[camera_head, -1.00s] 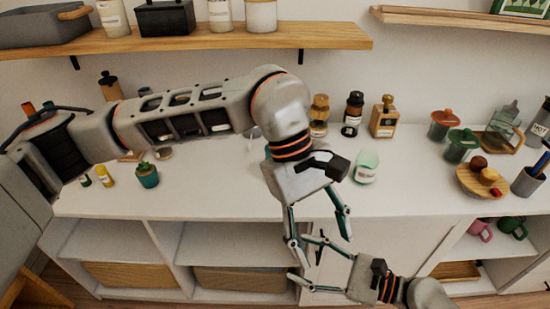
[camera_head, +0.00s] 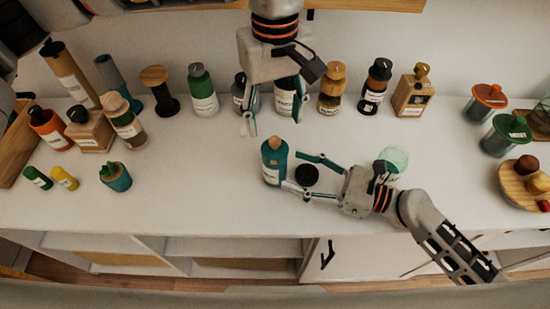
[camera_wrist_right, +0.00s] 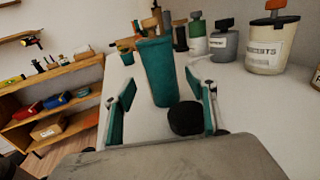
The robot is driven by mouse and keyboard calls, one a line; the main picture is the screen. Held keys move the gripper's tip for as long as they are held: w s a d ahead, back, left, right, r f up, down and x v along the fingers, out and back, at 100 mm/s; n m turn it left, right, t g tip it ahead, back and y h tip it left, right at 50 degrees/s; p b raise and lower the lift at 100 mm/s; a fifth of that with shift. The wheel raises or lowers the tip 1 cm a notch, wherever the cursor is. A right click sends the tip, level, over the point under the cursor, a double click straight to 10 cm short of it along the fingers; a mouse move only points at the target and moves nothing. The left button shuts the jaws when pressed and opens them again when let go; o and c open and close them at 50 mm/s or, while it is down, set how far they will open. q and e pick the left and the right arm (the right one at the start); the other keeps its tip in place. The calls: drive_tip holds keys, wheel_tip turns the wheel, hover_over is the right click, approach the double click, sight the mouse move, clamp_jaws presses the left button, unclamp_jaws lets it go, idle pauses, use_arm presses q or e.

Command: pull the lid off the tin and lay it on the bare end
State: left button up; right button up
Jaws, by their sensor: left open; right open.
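A pale tin with a printed label (camera_head: 287,101) stands among the containers at the back, partly hidden behind my left gripper. In the right wrist view, a cream tin (camera_wrist_right: 270,50) with a dark lid and an orange part on top stands at the upper right. My left gripper (camera_head: 274,126) is open, with its fingers pointing down in front of the labelled tin. Whether it touches the tin I cannot tell. My right gripper (camera_head: 292,171) is open low over the worktop. A small black round thing (camera_head: 306,174) lies between its fingers, and a teal bottle (camera_head: 274,163) stands at its fingertips.
Bottles and jars line the back, including a green-capped bottle (camera_head: 202,92) and a brown jar (camera_head: 332,88). A pale green jar (camera_head: 395,157) stands beside my right gripper. The white worktop (camera_head: 200,190) is clear at front left. Shelves lie below its front edge.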

sight(275, 163)
drive_tip(key=shift+x, duration=3.15)
